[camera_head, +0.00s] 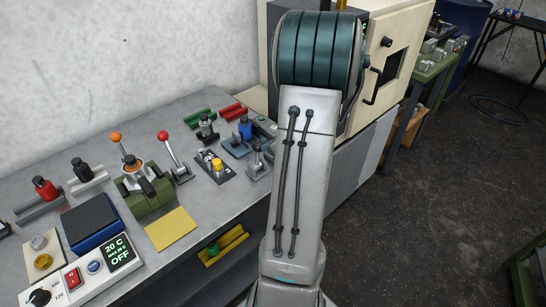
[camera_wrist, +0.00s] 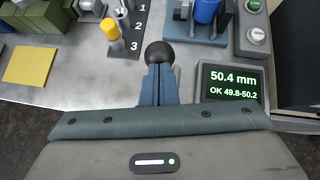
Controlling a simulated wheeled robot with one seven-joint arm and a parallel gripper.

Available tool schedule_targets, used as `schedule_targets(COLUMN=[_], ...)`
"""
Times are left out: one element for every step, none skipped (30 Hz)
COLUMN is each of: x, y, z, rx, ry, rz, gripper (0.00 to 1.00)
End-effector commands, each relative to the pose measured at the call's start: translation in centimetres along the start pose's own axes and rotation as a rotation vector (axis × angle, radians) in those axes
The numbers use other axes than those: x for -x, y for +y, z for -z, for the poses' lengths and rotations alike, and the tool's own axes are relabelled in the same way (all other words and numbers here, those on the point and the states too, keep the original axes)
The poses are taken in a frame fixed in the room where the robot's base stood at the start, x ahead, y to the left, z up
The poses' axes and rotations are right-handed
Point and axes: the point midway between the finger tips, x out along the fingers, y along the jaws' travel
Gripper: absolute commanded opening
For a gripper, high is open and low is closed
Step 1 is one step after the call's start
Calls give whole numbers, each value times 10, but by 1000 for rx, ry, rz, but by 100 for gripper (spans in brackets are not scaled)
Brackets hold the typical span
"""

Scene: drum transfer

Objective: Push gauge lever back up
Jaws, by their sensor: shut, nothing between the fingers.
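In the wrist view my gripper (camera_wrist: 158,70) is shut, its two blue fingers together and pointing at a round black knob (camera_wrist: 158,54). The knob looks like the end of the gauge lever; its shaft is hidden. The fingertips overlap its near edge, and I cannot tell whether they touch it. The gauge display (camera_wrist: 232,84) right of the fingers reads 50.4 mm, OK 49.8-50.2. A blue cylinder (camera_wrist: 206,10) stands on a blue-grey fixture beyond; it also shows in the head view (camera_head: 244,128). My gripper is hidden behind my arm in the head view.
A plate marked 1, 2, 3 (camera_wrist: 132,40) with a yellow-topped knob (camera_wrist: 109,28) lies left of the black knob. A yellow sheet (camera_head: 171,228) lies on the bench. Orange and red ball levers (camera_head: 162,135) stand farther left. A machine with a door (camera_head: 393,55) stands behind my arm.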

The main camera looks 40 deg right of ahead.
Motion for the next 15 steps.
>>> schedule_targets(x=[-4,-6,-9,-11,-13,-16,-18,-20,-23,-26,-28,-31,-33,-35,-38], y=[-2,-2,-4,-4,-5,-6,-7,-8,-8,-9,-9,-9,-10,-10,-11], z=[-6,-8,-12,-15,-18,-21,-24,-27,-30,-32,-34,-37,-39,-40,-42], rx=[3,3,2,3,2,2,2,2,2,2,1,3,2,1,2], ry=[-2,-2,-2,-2,-2,-2,-2,-2,-2,-2,-2,-2,-1,-1,-1], rz=[0,1,1,2,2,3,3,2,2,2,1,0,0,0,0], gripper=[0,0,0,0,0,0,0,0,0,0,0,0,0,0,0])
